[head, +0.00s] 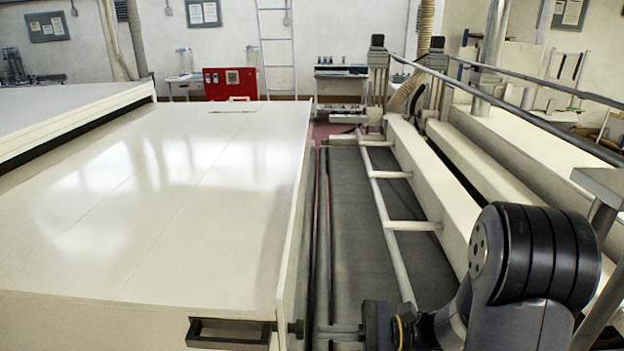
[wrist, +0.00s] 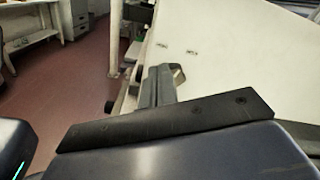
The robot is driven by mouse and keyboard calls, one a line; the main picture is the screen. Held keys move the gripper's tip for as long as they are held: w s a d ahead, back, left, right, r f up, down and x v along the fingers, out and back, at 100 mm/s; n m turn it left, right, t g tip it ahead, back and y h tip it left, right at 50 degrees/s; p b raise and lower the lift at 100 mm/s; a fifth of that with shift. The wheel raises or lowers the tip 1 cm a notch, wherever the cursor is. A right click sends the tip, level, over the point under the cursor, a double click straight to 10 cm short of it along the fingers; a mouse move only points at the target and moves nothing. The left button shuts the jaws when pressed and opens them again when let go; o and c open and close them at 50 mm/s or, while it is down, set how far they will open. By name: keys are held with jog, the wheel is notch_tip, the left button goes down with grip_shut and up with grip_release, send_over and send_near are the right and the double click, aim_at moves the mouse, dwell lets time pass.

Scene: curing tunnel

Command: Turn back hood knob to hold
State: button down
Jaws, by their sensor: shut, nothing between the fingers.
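The white hood (head: 170,200) fills the left of the head view. A small dark knob (head: 296,328) sticks out at its near right corner, just right of a black recessed handle (head: 230,333). My gripper (head: 335,332) points left toward the knob, with a small gap seeming to lie between them. In the wrist view my gripper (wrist: 162,82) is shut and empty, its fingers together in front of a pale panel (wrist: 225,60). A dark round end (wrist: 110,107) shows left of the fingers; I cannot tell if it is the knob. The knob's markings are not readable.
A dark belt (head: 350,230) runs right of the hood, with a pale ladder-like rail (head: 385,220) over it. Long cream beams (head: 435,185) lie farther right. A red box (head: 230,84) stands at the back. Red floor (wrist: 70,85) is open at left in the wrist view.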

jog(key=shift+a, duration=1.65)
jog(key=shift+w+f, duration=0.15)
jog(key=shift+w, duration=0.1)
jog(key=shift+w+r, duration=0.3)
jog(key=shift+w, duration=0.1)
jog(key=shift+r, duration=0.1)
jog(key=shift+s+r, duration=0.2)
jog(key=shift+r, duration=0.05)
jog(key=d, duration=0.6)
